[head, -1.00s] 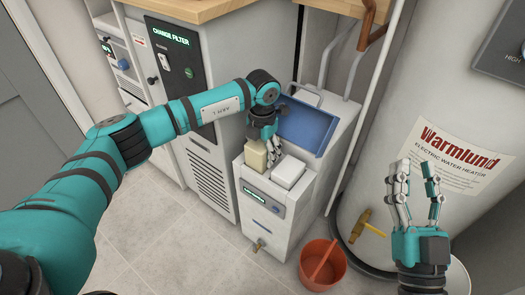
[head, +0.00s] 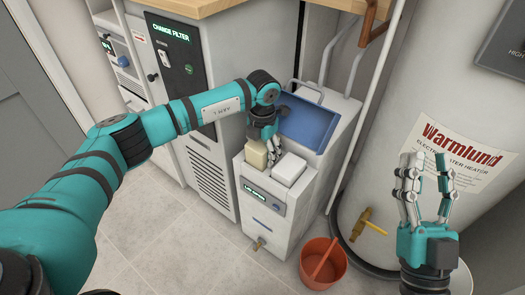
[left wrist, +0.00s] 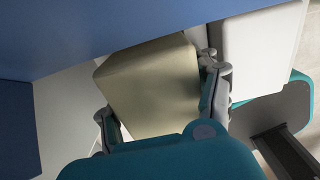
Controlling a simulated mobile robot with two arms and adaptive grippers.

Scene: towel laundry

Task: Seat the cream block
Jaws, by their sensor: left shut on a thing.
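The cream block (head: 257,153) is at the top left of the white unit with the small lit display, in the head view. My left gripper (head: 268,150) is shut on it, with the fingers reaching down over it. In the left wrist view the cream block (left wrist: 155,85) fills the space between the fingers. I cannot tell whether its bottom is in a slot, as its lower part is hidden. My right gripper (head: 425,172) is raised at the right, fingers up and apart, open and empty.
A white block (head: 289,169) stands close to the right of the cream block and also shows in the left wrist view (left wrist: 262,50). An orange bucket (head: 323,265) stands on the floor, beside the water heater (head: 385,120).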

